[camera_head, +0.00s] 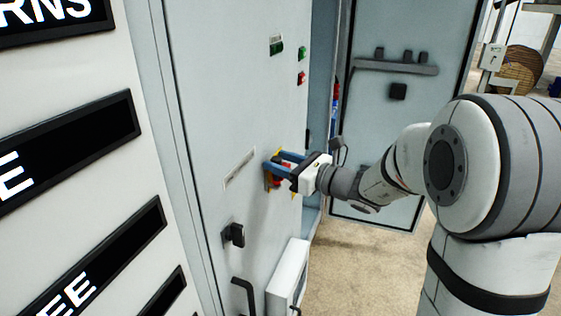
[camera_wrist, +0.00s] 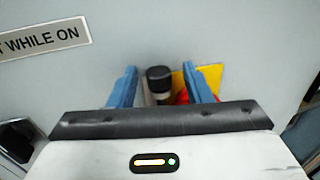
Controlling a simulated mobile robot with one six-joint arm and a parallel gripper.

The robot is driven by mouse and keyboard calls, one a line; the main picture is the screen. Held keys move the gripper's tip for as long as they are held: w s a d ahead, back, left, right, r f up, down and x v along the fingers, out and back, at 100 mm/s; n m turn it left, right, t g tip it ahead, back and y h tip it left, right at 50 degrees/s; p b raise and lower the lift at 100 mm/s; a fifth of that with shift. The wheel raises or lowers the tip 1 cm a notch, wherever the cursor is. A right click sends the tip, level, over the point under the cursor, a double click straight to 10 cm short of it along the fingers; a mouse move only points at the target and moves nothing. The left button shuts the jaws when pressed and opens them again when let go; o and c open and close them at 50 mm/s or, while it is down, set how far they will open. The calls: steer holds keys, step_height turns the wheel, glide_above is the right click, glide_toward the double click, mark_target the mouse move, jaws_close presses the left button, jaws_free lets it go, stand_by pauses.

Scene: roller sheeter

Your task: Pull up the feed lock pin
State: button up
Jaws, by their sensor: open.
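My gripper is at the pale grey cabinet panel in the head view (camera_head: 274,170), and its two blue fingers also show in the wrist view (camera_wrist: 163,88). The fingers are apart. Between them in the wrist view is a short post with a black cap (camera_wrist: 160,74), which may be the feed lock pin; I cannot tell whether either finger touches it. A yellow plate (camera_wrist: 211,75) and a red part lie behind the right finger. The lower part of the post is hidden by the gripper body. In the head view the fingers cover most of this fitting.
A label strip (camera_head: 240,168) is left of the fitting. A black knob (camera_head: 233,235) and a black handle (camera_head: 243,290) are lower on the panel. Green (camera_head: 302,53) and red (camera_head: 301,78) buttons are above. A white box (camera_head: 288,280) sticks out below. An open grey door (camera_head: 400,120) stands behind.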

steer(key=shift+c, duration=0.3)
jaws_close()
steer(key=shift+r, duration=0.1)
step_height(320, 180, up, 6)
steer(key=shift+f+p, duration=0.15)
steer(key=shift+p, duration=0.9)
steer(key=shift+c, duration=1.3)
jaws_free()
steer(key=o, duration=0.3)
steer(key=shift+f, duration=0.1)
steer(key=shift+d, duration=0.1)
steer(key=b+v, duration=0.1)
steer(key=v, duration=0.6)
steer(key=shift+s+d, duration=0.25)
